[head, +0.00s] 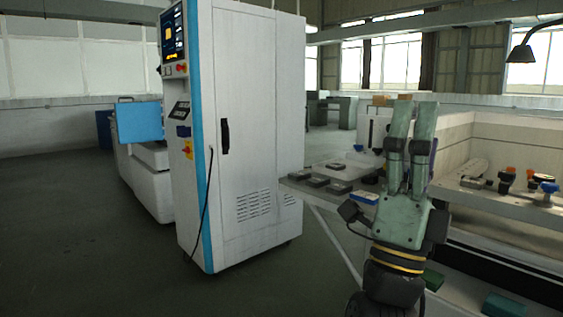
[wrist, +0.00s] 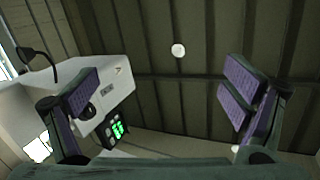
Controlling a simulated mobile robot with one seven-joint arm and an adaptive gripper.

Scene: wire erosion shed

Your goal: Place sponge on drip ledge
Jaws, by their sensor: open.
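My gripper (head: 413,104) points upward at the right of the head view, in front of the worktable. In the wrist view, its two purple-padded fingers stand wide apart with nothing between them (wrist: 162,95). I cannot pick out the sponge for certain. A green block (head: 432,279) and another green block (head: 505,306) lie low at the right, below the table top and apart from my gripper; either may be it. I cannot tell which surface is the drip ledge. My gripper and wrist hide part of the machine and table behind them.
A tall white and blue cabinet (head: 255,130) stands left of my arm. Several dark blocks lie on the table (head: 300,183). Knobs and clamps, one blue (head: 548,187), stand in the tank at right. Open floor (head: 110,240) lies at left. The wrist view shows a white machine head (wrist: 125,75).

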